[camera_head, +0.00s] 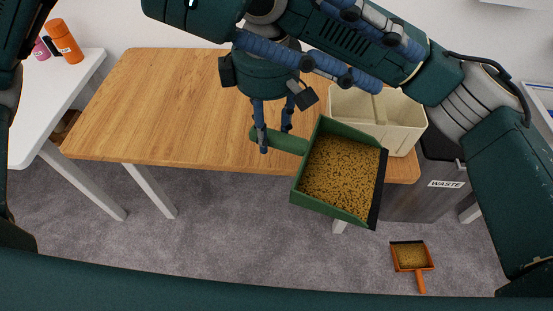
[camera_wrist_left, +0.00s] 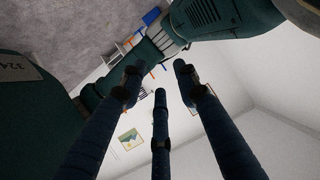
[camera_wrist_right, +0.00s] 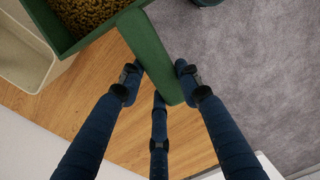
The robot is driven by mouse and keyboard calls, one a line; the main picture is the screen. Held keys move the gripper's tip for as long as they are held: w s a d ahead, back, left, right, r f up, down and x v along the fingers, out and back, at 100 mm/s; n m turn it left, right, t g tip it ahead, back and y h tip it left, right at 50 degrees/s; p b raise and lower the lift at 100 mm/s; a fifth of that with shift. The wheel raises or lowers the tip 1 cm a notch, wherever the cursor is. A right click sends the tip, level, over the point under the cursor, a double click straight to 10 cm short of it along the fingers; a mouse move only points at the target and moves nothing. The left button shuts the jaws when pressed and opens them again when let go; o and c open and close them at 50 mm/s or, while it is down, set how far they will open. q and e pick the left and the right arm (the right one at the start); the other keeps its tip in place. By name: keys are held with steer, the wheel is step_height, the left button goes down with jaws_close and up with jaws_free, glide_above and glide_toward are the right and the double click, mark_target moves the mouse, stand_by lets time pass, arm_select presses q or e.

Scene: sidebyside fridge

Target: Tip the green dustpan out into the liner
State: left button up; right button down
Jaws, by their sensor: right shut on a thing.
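The green dustpan (camera_head: 363,129) is full of brown pellets (camera_head: 340,175) and hangs over the front right of the wooden table, roughly level. My right gripper (camera_head: 273,143) is shut on its green handle (camera_head: 292,143); the right wrist view shows the fingers around the handle (camera_wrist_right: 160,60). A grey bin marked WASTE (camera_head: 425,205) stands on the floor at the right, right of the pan. Its dark top (camera_head: 443,150) is partly hidden by my arm and the cream tub; I cannot make out the liner clearly. My left gripper (camera_wrist_left: 158,85) is open and empty, fingers pointing towards the wall and ceiling.
A cream tub (camera_head: 345,103) stands on the wooden table (camera_head: 150,110) behind the pan. An orange dustpan (camera_head: 420,282) with brown pellets lies on the grey floor. A white table (camera_head: 50,100) at the left holds an orange bottle (camera_head: 65,42) and a pink one.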

mark_target(322, 209)
steer(key=shift+w+a, duration=0.1)
arm_select(q)
steer(key=a+f+m+g+y, duration=0.2)
steer(key=a+f, duration=0.2)
steer(key=f, duration=0.6)
steer(key=a+f+m+g+y, duration=0.15)
steer(key=a+f, duration=0.35)
steer(key=f, duration=0.5)
steer(key=shift+g, duration=0.25)
steer(key=x, duration=1.2)
steer(key=shift+f, duration=0.15)
